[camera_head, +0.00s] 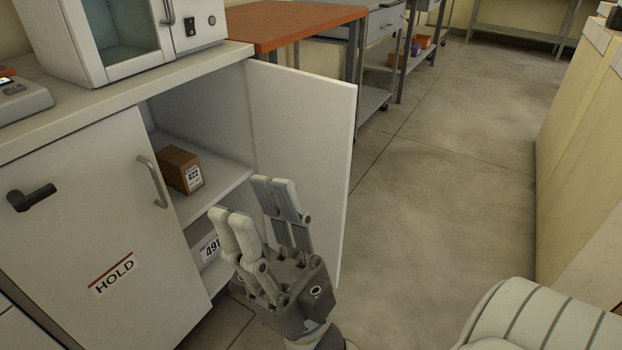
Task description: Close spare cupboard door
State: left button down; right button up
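An open white cupboard door (308,140) stands out from the right side of the cupboard under the counter, with its inner face towards the opening. My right gripper (251,198) is in front of the cupboard opening, fingers pointing up and spread apart with nothing between them. Its right-hand fingers overlap the open door in the picture; I cannot tell whether they touch it. Beside the opening, the left door (85,225) is shut, with a grey bar handle, a black lever and a "HOLD" label. My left gripper is not in view.
A brown box (180,170) labelled 422 sits on the cupboard shelf, and a box labelled 491 (209,248) is below, partly hidden. A white device (125,40) stands on the counter. An orange-topped table (290,22) is behind the door. The floor (440,190) to the right is clear.

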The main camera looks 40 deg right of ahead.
aim_at(303, 122)
jog(key=l+u, duration=0.2)
jog(key=l, duration=0.55)
jog(key=l+u, duration=0.25)
jog(key=l, duration=0.55)
jog(key=k+l+u, duration=0.2)
jog(key=l, duration=0.55)
jog(key=i+l+u, duration=0.25)
jog(key=l, duration=0.7)
jog(key=l+u, duration=0.3)
jog(key=l, duration=0.6)
jog(key=k+j+z, duration=0.5)
jog(key=i, duration=0.1)
